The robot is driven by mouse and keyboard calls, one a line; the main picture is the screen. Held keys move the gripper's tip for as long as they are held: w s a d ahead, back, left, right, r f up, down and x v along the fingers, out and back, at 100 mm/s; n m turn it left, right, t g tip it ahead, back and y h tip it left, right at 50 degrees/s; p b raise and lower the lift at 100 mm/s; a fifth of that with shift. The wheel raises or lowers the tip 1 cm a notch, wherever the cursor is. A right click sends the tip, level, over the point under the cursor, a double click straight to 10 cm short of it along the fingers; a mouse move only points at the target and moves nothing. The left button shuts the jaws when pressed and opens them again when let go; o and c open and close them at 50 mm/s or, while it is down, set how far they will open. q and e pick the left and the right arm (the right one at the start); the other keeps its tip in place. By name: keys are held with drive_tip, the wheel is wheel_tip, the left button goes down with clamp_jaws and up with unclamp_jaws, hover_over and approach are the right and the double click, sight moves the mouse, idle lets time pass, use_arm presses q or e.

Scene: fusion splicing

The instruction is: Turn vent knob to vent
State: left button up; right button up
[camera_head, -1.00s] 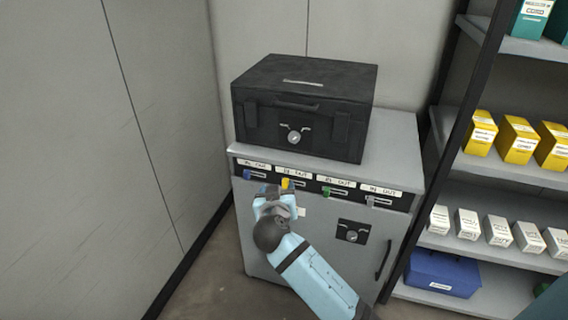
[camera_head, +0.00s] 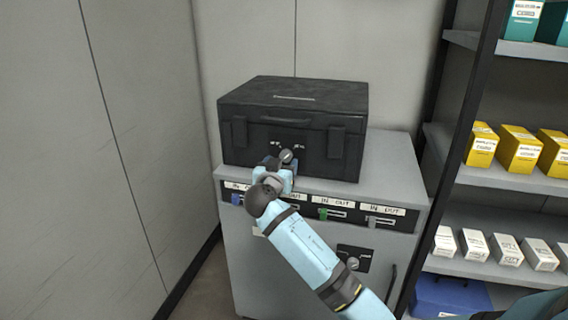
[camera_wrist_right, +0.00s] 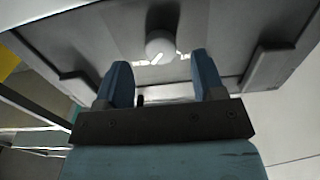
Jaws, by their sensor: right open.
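The vent knob (camera_head: 286,156) is a round grey knob on the front of the black case, with small white labels beside it. In the right wrist view the knob (camera_wrist_right: 160,48) shows a white pointer line that slants. My right gripper (camera_head: 276,164) is just below and in front of the knob. Its two blue fingers (camera_wrist_right: 158,75) are open and empty, with the knob ahead of the gap between them and apart from them. My left gripper is not in view.
The black case (camera_head: 340,108) stands on a grey cabinet (camera_head: 395,160). The cabinet has a row of coloured sliders, including a green one (camera_head: 323,213), and a second knob (camera_head: 353,262) on its door. Shelves with boxes (camera_head: 520,150) stand at the right.

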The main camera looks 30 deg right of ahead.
sight(285, 158)
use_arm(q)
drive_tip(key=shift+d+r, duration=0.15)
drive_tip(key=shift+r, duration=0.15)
use_arm(e)
drive_tip(key=shift+x, duration=1.65)
